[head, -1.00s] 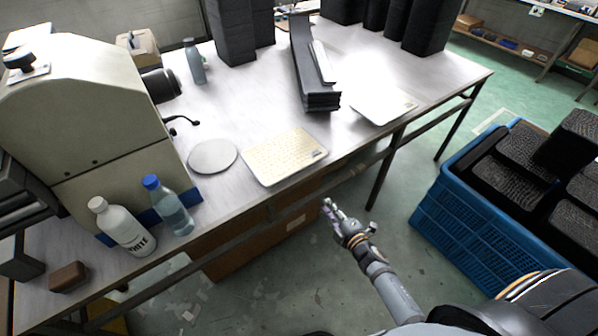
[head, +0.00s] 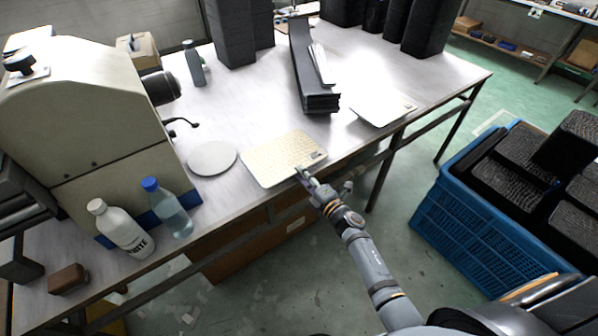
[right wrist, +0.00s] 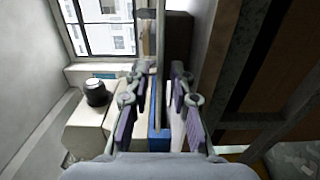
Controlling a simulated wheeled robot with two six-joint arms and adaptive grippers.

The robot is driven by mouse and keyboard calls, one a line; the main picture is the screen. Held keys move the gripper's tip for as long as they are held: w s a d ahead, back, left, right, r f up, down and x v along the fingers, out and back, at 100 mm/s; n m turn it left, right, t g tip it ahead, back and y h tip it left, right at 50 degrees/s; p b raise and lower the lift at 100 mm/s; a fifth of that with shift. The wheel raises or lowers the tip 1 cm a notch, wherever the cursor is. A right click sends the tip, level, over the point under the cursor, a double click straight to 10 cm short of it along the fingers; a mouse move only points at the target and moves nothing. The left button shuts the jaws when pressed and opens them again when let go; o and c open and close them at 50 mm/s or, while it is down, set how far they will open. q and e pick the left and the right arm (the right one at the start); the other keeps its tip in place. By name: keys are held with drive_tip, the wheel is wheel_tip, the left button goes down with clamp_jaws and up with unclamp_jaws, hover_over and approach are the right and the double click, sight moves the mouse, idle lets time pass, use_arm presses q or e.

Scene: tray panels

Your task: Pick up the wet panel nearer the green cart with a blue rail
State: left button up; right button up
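A cream panel (head: 284,157) with a small dark label lies flat at the table's front edge in the head view. A whiter panel (head: 378,107) with a similar label lies further right, also near the front edge. I cannot tell from their looks which is wet. My right gripper (head: 304,175) is at the front edge of the cream panel. In the right wrist view its fingers (right wrist: 160,92) are apart, with a thin upright edge between them; I cannot tell if they touch it. My left gripper is out of view. No green cart with a blue rail shows.
The table (head: 232,108) bears a beige machine (head: 85,110), two bottles (head: 168,208), a grey disc (head: 212,158) and dark stacked trays (head: 312,75). A blue crate (head: 467,225) of black blocks stands on the floor at right. The table's frame runs below my right arm.

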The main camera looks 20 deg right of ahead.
drive_tip(key=shift+x, duration=0.8)
drive_tip(key=shift+c, duration=0.2)
clamp_jaws()
